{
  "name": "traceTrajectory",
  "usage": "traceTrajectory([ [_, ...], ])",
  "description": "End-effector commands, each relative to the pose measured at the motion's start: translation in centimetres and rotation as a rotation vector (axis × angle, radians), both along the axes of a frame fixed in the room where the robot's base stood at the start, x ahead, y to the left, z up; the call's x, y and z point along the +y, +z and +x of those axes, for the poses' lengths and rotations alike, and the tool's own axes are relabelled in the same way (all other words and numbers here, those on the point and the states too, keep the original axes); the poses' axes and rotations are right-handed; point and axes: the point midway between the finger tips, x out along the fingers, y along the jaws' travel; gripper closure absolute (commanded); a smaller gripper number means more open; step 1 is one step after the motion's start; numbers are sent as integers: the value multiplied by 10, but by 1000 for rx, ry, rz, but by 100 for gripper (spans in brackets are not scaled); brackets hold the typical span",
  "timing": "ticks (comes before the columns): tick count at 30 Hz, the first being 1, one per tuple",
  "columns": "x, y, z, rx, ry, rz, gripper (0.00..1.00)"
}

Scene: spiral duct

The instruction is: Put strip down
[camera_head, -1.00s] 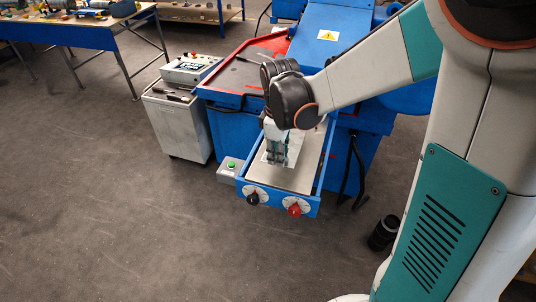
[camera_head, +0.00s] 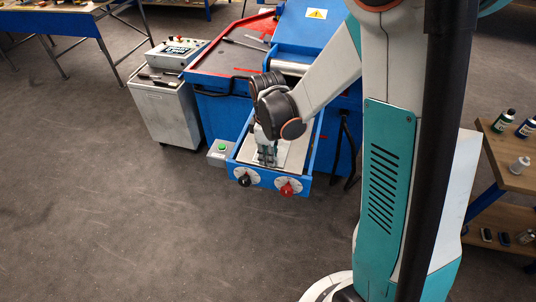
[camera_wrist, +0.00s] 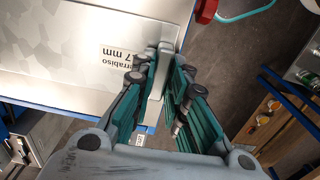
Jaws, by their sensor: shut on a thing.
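My gripper (camera_head: 267,158) points down over the front of the blue-framed tray (camera_head: 240,148) on the blue machine. In the wrist view its teal-linked fingers (camera_wrist: 160,65) are closed together, with a narrow pale grey piece (camera_wrist: 155,108) between them. A shiny mottled metal sheet, apparently the strip (camera_wrist: 70,35), lies flat beside the fingertips and bears printed lettering ending in "7 mm". The fingers hide where they meet the sheet, so I cannot tell whether it rests fully on the tray.
A black knob (camera_head: 244,180) and a red knob (camera_head: 287,188) are on the tray's front. A green-button box (camera_head: 219,151) and a grey cabinet (camera_head: 166,112) stand at left. A wooden shelf (camera_head: 511,178) with bottles is at right. The floor in front is clear.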

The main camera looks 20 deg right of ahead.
Motion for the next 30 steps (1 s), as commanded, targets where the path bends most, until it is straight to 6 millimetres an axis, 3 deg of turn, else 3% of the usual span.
traceTrajectory([
  [1,0,-2,0,0,0,0,100],
  [2,0,-3,0,0,0,0,84],
  [3,0,-2,0,0,0,0,75],
  [5,0,-2,0,0,0,0,66],
  [17,0,2,0,0,0,0,66],
  [23,0,31,-1,0,0,0,66],
  [30,1,81,-2,0,0,0,66],
])
